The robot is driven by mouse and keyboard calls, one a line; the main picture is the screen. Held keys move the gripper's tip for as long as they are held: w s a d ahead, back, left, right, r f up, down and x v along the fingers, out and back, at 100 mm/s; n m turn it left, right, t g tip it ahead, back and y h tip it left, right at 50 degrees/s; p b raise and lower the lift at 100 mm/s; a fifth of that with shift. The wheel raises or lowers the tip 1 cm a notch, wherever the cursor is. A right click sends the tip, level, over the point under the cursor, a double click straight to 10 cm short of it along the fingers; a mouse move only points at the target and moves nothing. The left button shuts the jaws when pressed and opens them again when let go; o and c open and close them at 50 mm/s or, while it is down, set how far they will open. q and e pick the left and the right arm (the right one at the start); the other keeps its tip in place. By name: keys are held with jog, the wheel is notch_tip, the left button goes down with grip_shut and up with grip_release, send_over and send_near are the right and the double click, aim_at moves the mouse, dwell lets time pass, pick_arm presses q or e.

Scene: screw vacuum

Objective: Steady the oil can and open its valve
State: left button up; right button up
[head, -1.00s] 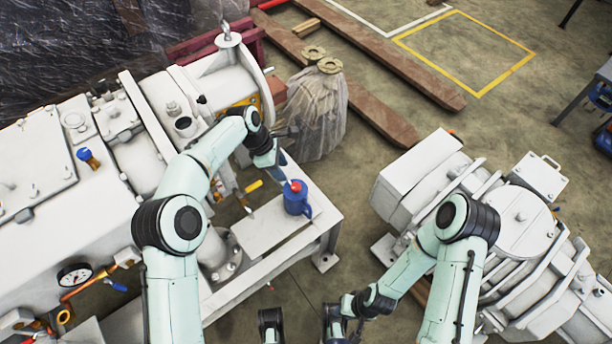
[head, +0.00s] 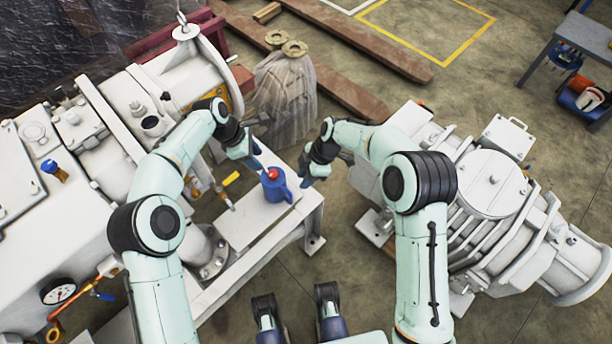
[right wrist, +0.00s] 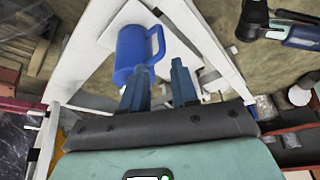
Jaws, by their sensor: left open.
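The oil can (head: 275,187) is blue with a red top. It stands upright on a white metal stand (head: 238,228); its handle points right. In the right wrist view, the can (right wrist: 130,50) is just beyond my fingers, with its handle near them. My right gripper (head: 306,178) is beside the can on the handle side, apart from it; its two fingers (right wrist: 160,80) are spread and empty in the right wrist view. My left gripper (head: 254,160) is open above and left of the can. A yellow valve lever (head: 231,178) is left of the can.
White machinery with a gauge (head: 59,291) fills the left side. A large white pump (head: 490,190) stands at right. A wrapped object (head: 283,95) is behind the stand. Open concrete floor lies between the stand and the pump.

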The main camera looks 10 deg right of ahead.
aim_at(291, 198)
jog(key=x, duration=1.3)
jog(key=shift+f, duration=0.1)
